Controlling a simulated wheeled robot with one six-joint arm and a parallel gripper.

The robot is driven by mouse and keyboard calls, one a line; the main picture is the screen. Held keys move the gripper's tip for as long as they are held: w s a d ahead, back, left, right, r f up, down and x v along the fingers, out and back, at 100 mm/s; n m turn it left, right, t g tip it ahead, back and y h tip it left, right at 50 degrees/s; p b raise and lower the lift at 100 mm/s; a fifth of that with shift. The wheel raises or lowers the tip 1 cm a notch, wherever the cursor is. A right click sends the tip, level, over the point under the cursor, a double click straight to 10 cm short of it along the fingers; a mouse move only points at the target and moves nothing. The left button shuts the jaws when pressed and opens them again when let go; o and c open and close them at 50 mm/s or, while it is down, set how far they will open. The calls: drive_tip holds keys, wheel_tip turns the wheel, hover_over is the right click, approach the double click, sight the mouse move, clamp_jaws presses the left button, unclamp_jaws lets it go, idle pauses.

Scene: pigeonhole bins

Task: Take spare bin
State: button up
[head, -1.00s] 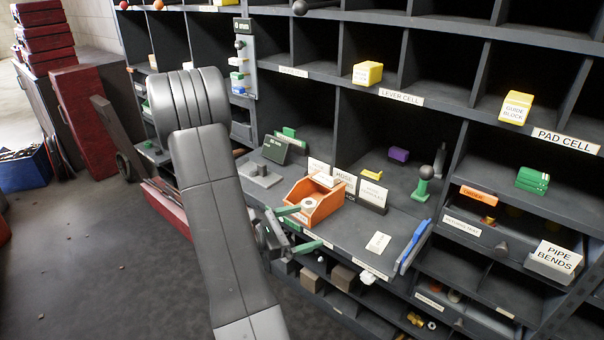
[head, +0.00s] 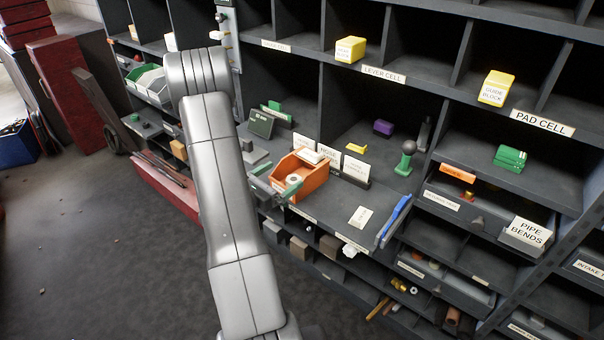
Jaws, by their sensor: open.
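An orange open bin (head: 313,187) stands on the work ledge of the pigeonhole rack in the head view. It holds a white ring-shaped roll (head: 293,181) and a pale card or box. My gripper (head: 276,180) is open at the left front side of this bin, its green-tipped fingers apart. One finger is close to the bin's front; I cannot tell whether it touches. My arm hides part of the rack to the left. A green bin (head: 152,88) sits further left in the rack. No label in view reads "spare".
Upright label cards (head: 356,170) stand right behind the orange bin. A dark green display box (head: 261,123) is behind my gripper. A blue tool (head: 395,218) and a white card (head: 361,216) lie to the right. A red cabinet (head: 70,95) stands far left; the floor is open.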

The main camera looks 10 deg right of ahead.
drive_tip(key=shift+p+x, duration=0.75)
drive_tip(key=shift+x, duration=2.2)
drive_tip(key=shift+s+r, duration=0.1)
drive_tip(key=c, duration=0.7)
drive_tip(key=shift+o, duration=0.2)
drive_tip(key=shift+r, duration=0.15)
wheel_tip(320, 180, up, 10)
